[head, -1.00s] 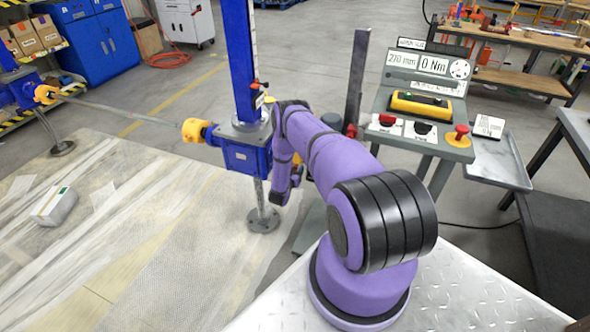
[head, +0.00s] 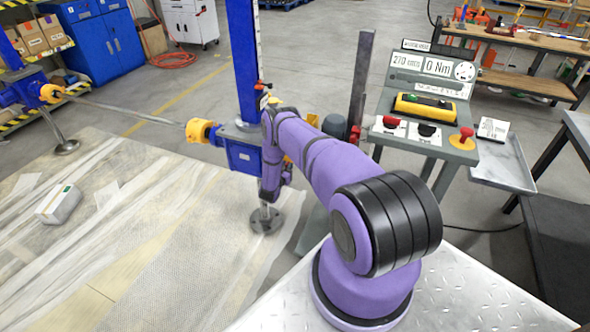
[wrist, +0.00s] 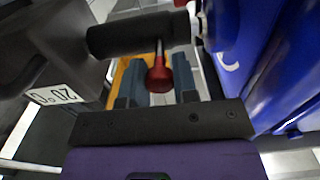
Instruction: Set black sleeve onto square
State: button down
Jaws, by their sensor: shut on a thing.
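The black sleeve (wrist: 135,36) lies level across the top of the wrist view, with a red-knobbed stem hanging from it. My gripper (wrist: 160,88) is below the sleeve, its two grey-blue fingers shut around the red knob (wrist: 159,76). At the sleeve's right end a pale metal stub (wrist: 197,24), which looks like the square, sits beside the blue jack (wrist: 262,60). I cannot tell whether sleeve and stub overlap. In the head view the blue jack (head: 241,153) is partly behind my wrist; sleeve and gripper fingers are hidden there.
A dark grey housing (wrist: 45,50) with a label is close on the left in the wrist view. In the head view, a control console (head: 425,100) stands right of my arm. A long shaft (head: 130,112) runs left to another jack (head: 25,90).

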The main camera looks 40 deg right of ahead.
jog(key=shift+w+a, duration=0.15)
jog(key=shift+w, duration=0.15)
jog(key=c, duration=0.9)
grip_release()
jog(key=v, duration=1)
jog(key=shift+s+a, duration=0.15)
jog(key=shift+a, duration=0.25)
jog(key=shift+a, duration=0.1)
